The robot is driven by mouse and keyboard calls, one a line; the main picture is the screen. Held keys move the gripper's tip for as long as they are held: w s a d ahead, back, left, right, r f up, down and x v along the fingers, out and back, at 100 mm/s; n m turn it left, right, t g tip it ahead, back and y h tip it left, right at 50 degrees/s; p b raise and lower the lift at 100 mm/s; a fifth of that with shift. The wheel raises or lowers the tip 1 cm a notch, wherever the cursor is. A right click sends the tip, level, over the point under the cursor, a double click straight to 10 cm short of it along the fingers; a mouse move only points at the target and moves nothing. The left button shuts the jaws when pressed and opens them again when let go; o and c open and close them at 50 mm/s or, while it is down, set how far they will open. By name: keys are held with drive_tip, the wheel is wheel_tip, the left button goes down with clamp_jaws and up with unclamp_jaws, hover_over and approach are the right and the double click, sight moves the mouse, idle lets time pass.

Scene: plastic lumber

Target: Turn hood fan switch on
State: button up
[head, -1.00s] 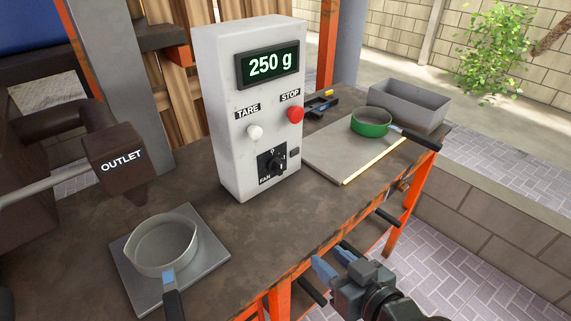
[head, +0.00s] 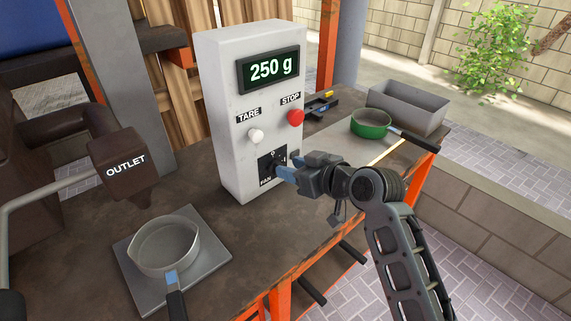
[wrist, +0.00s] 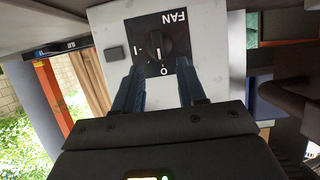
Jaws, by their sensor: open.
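The fan switch is a black rotary knob on a black square plate marked FAN (head: 266,164), low on the front of the white control box (head: 229,120). In the wrist view the knob (wrist: 156,44) shows upside down between O and I marks, its pointer line roughly vertical in the picture. My gripper (head: 285,168) is open, its blue fingers pointing at the plate. In the wrist view the two fingertips (wrist: 156,76) are apart, one each side, just short of the knob. Contact cannot be told. In the head view the fingers partly hide the plate.
The box also has a white TARE button (head: 256,136), a red STOP button (head: 295,117) and a 250 g display. A pan (head: 166,247) stands on a plate at front left, below the outlet (head: 126,168). A green pan (head: 371,123) and grey bin (head: 405,105) are at right.

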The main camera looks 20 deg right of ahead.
drive_tip(key=x, duration=0.3)
clamp_jaws()
idle(0.5)
